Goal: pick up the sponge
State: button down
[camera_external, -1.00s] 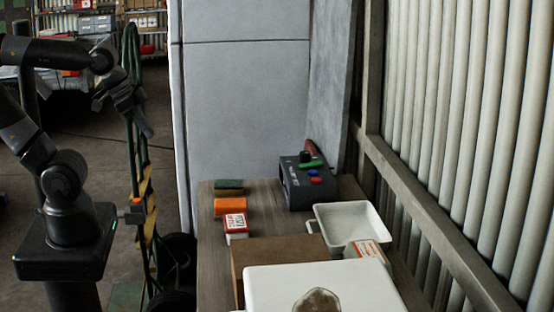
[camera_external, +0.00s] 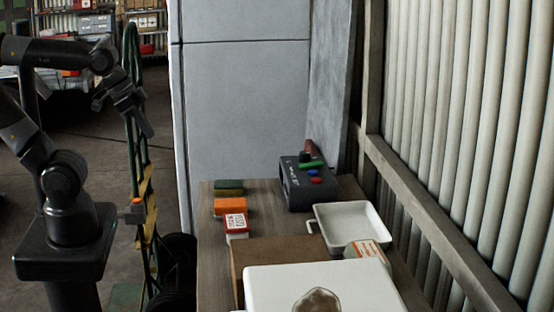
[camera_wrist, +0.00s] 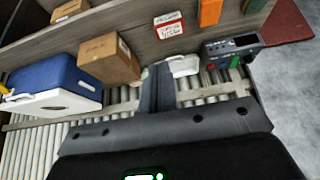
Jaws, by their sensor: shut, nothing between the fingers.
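The sponge (camera_external: 229,184), dark green on top with a yellowish lower layer, lies near the far left corner of the table, just behind an orange block (camera_external: 230,206). In the wrist view the likely sponge (camera_wrist: 253,5) is a green shape cut off by the top edge, right of the orange block (camera_wrist: 210,12). My gripper (camera_external: 149,133) is left of the table and above its level, well apart from the sponge. It is shut and empty; its fingers (camera_wrist: 157,88) point toward the table in the wrist view.
A red-and-white box (camera_external: 235,223) stands before the orange block. A dark device with coloured buttons (camera_external: 309,187), a white tray (camera_external: 350,221), a brown box (camera_external: 250,255) and a white lid (camera_external: 270,285) fill the rest. Ribbed wall (camera_external: 470,130) borders the right.

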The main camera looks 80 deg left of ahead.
jog(key=c, duration=2.1)
grip_release()
jog(key=shift+c, duration=0.2)
jog(key=o, duration=1.8)
